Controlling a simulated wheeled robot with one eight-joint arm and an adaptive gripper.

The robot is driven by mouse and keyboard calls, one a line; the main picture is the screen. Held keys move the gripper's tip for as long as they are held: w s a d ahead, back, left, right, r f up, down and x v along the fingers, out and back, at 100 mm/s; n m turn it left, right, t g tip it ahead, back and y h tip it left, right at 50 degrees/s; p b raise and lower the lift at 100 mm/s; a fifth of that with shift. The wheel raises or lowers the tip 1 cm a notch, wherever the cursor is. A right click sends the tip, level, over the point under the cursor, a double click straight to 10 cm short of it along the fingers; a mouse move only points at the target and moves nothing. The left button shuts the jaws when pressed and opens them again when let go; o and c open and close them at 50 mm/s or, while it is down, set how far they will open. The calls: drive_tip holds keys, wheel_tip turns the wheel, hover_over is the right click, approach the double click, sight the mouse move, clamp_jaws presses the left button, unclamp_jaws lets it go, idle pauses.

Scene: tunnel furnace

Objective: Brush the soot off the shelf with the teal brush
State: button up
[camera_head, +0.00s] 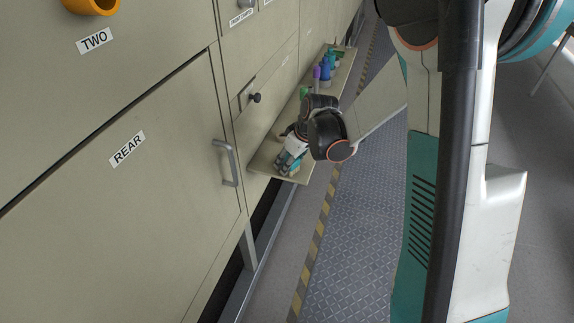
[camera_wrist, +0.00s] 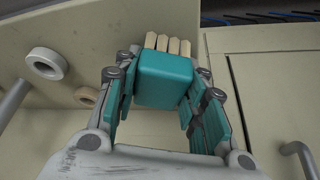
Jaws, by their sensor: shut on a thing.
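My gripper (camera_head: 290,161) is low over the near end of the beige shelf (camera_head: 264,161) that runs along the cabinet front. In the wrist view my gripper (camera_wrist: 160,88) is shut on the teal brush (camera_wrist: 164,79), with teal finger pads on both sides of its block. The brush's several cream bristle tufts point away from the palm. I cannot tell whether the bristles touch the shelf. In the head view the brush cannot be told apart from the teal fingers. I can make out no soot; my arm covers part of the shelf.
Blue bottles (camera_head: 326,72) and a purple item (camera_head: 316,73) stand farther along the shelf. A grey door handle (camera_head: 226,163) and a black knob (camera_head: 255,97) stick out nearby. Pale rings (camera_wrist: 45,63) show in the wrist view. The metal floor walkway (camera_head: 345,225) is clear.

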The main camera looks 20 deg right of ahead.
drive_tip(key=shift+w+d+b, duration=0.1)
drive_tip(key=shift+w+d, duration=0.75)
drive_tip(key=shift+w, duration=0.3)
drive_tip(key=shift+w+d+b, duration=0.15)
drive_tip(key=shift+w+d, duration=0.65)
drive_tip(key=shift+w, duration=0.3)
drive_tip(key=shift+w+d+b, duration=0.1)
drive_tip(key=shift+w+d, duration=0.75)
drive_tip(key=shift+w, duration=0.3)
drive_tip(key=shift+s+a, duration=0.1)
drive_tip(key=shift+s+a+f+b, duration=0.1)
drive_tip(key=shift+s+a+b, duration=0.05)
drive_tip(key=shift+s+a, duration=0.55)
drive_tip(key=shift+s+a+b, duration=0.15)
drive_tip(key=shift+s+a, duration=0.25)
drive_tip(key=shift+s, duration=0.5)
drive_tip(key=shift+c, duration=0.4)
drive_tip(key=shift+s+a, duration=1)
drive_tip(key=shift+s, duration=0.25)
drive_tip(key=shift+s+a+b, duration=0.15)
drive_tip(key=shift+s+a, duration=0.35)
drive_tip(key=shift+s, duration=0.25)
drive_tip(key=shift+s+a+b, duration=0.15)
drive_tip(key=shift+s+a, duration=0.3)
drive_tip(key=shift+s, duration=0.3)
drive_tip(key=shift+w+r+p, duration=0.1)
drive_tip(key=shift+r+p, duration=2)
drive_tip(key=shift+r, duration=0.9)
